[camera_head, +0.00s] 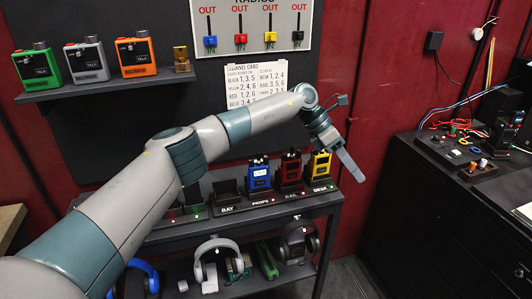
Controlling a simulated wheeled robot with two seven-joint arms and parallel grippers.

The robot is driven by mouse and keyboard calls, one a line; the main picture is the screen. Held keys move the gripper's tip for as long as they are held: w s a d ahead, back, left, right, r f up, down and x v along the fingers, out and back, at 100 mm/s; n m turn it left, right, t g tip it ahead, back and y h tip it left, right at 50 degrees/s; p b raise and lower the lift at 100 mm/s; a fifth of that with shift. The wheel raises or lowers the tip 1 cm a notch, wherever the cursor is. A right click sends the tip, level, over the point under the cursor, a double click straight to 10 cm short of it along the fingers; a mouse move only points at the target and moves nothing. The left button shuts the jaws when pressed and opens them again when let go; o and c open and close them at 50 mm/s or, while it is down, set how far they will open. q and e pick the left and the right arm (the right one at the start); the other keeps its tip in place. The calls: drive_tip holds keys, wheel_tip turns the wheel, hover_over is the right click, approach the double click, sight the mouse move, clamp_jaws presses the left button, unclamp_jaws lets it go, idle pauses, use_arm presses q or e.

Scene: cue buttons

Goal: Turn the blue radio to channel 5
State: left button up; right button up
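The blue radio (258,177) stands upright in a dock on the shelf, with a small lit display on its front and knobs on top. The display's number is too small to read. A red radio (290,172) and a yellow radio (320,168) stand to its right. My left arm reaches across the view from the lower left. My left gripper (347,163) is up and to the right of the blue radio, beside the yellow one, apart from the blue radio. Its fingers point down and right, and their gap cannot be made out. My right gripper is not in view.
Green, grey and orange radios (137,57) stand on an upper left shelf. A channel card (258,80) hangs behind my arm, partly hidden. An empty dock (226,196) is left of the blue radio. Headphones (216,255) lie below. A black cabinet (430,210) is at right.

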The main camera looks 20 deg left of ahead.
sight(266, 157)
use_arm(q)
drive_tip(key=w+a+r+y, duration=0.1)
drive_tip(key=a+r+y, duration=0.3)
drive_tip(key=a+r, duration=0.4)
drive_tip(key=a+r+y, duration=0.4)
drive_tip(key=a+r, duration=0.5)
drive_tip(key=a, duration=0.8)
drive_tip(key=shift+w+a+n, duration=0.15)
drive_tip(key=shift+w+n, duration=0.15)
drive_tip(key=shift+w, duration=0.1)
drive_tip(key=shift+f, duration=0.1)
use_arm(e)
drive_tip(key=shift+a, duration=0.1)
